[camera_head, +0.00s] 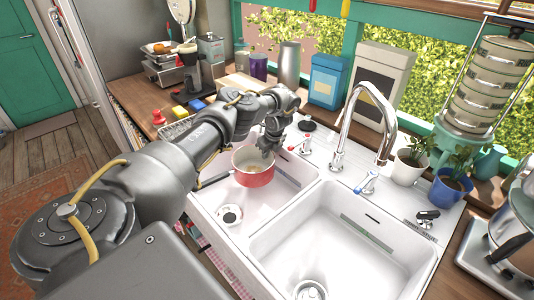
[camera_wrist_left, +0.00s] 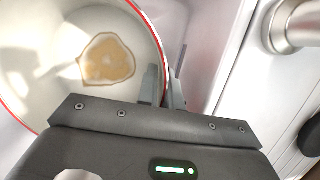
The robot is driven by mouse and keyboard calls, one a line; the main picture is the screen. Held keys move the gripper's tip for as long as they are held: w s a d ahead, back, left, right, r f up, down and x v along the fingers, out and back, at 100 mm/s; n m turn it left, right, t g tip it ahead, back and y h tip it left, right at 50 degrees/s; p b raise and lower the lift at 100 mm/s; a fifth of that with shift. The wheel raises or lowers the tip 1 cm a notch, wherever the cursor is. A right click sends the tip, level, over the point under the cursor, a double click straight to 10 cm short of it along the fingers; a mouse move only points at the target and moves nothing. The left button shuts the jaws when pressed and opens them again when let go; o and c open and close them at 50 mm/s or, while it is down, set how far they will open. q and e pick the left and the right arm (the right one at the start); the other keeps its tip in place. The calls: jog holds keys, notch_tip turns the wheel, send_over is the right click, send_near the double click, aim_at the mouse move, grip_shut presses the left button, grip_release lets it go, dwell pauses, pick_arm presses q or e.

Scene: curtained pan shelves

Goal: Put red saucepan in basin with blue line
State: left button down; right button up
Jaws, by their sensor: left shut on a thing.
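The red saucepan (camera_head: 255,178) hangs over the left sink basin, with its dark handle pointing left. My left gripper (camera_head: 267,150) is shut on the pan's rim at its upper right side. In the left wrist view the fingers (camera_wrist_left: 167,88) pinch the red-edged rim of the saucepan (camera_wrist_left: 60,35); a brown stain shows inside the pan. The left basin (camera_head: 225,198) has a drain at its bottom. The right basin (camera_head: 290,240) is empty, with a dark strip on its far wall; I cannot tell the strip's colour for sure. My right gripper is not in view.
A tall chrome faucet (camera_head: 342,125) stands behind the divider, with a red-marked knob (camera_head: 304,145) and a blue-marked knob (camera_head: 368,184) beside it. Potted plants (camera_head: 408,170) stand right of it. The space above the right basin is free.

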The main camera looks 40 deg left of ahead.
pick_arm(q)
jog(key=c, duration=1.6)
grip_release()
jog(key=shift+f, duration=0.1)
jog(key=shift+o, duration=0.2)
jog(key=shift+s, duration=0.1)
jog(key=shift+r+p, duration=0.45)
jog(key=shift+r, duration=0.05)
jog(key=v, duration=1.2)
jog(key=shift+r, duration=0.15)
